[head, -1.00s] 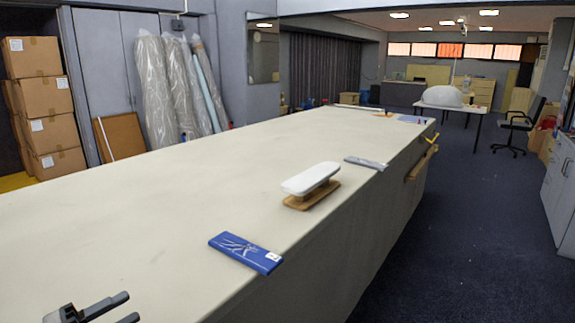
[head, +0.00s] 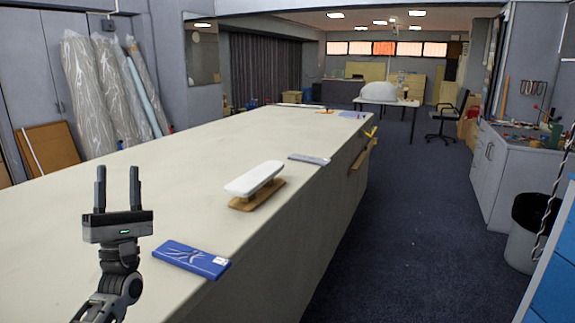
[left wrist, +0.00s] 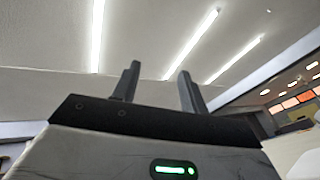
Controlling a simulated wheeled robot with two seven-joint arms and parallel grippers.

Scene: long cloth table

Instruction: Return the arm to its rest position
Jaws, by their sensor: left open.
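My left gripper (head: 117,188) is raised in front of the table in the head view, its two fingers pointing up, apart and empty. The left wrist view shows the same open fingers (left wrist: 158,85) against the ceiling and its strip lights, with nothing between them. The long cloth-covered table (head: 130,165) runs away from me. My right gripper is in neither view.
A blue flat packet (head: 191,259) lies at the table's near right edge, just right of my left arm. A small white-padded board on a wooden base (head: 256,182) and a grey flat item (head: 309,159) lie farther along. A bin (head: 525,235) stands at right.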

